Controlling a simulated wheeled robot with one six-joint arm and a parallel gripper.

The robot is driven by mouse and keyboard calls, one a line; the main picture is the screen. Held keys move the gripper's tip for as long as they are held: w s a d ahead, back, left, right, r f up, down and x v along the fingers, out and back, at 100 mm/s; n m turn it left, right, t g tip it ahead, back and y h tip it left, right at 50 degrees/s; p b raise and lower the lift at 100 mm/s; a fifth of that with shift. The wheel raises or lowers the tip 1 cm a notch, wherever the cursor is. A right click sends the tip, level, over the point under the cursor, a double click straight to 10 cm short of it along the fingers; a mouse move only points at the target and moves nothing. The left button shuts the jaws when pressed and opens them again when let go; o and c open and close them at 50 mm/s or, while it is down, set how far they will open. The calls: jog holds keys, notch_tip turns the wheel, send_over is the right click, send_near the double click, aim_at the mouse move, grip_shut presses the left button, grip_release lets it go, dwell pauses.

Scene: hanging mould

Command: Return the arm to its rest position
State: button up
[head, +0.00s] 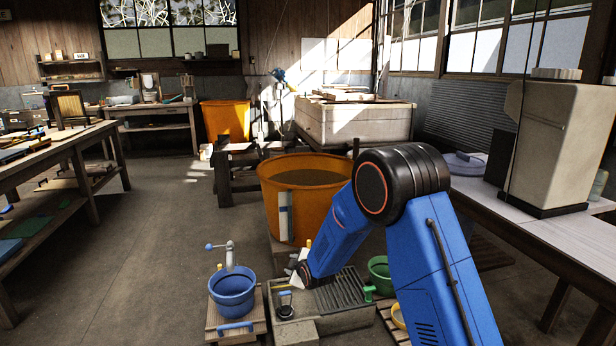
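My blue arm (420,250) rises from the bottom right, bends at a large black joint and slopes down to the left. Its dark far end (304,274) is low over a grey basin with a ribbed top (340,296), in front of the orange tub. I cannot make out the fingers of my gripper there, nor whether it holds anything. The arm is bent and reaches forward and down.
A large orange tub (270,205) of brownish liquid stands behind the arm's end. A blue bucket (232,296) sits on a wooden stand at left, and a green bucket (380,272) is partly behind the arm. A worktop (500,205) runs along the right. Floor at left is clear.

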jog(key=s+d+r+m+g+h, duration=0.3)
jog(key=s+d+r+m, duration=0.4)
jog(key=s+d+r, duration=1.4)
jog(key=s+d+m+g, duration=0.1)
jog(key=s+d+m, duration=0.2)
jog(key=s, duration=0.8)
jog(key=s+d+r+m+g+h, duration=0.1)
jog(key=s+d+m, duration=0.2)
jog(key=s, duration=0.9)
jog(key=s+d+r+m+g, duration=0.1)
jog(key=s+d+m, duration=0.1)
jog(key=s+d, duration=0.6)
jog(key=s, duration=0.4)
jog(key=shift+m+h, duration=0.4)
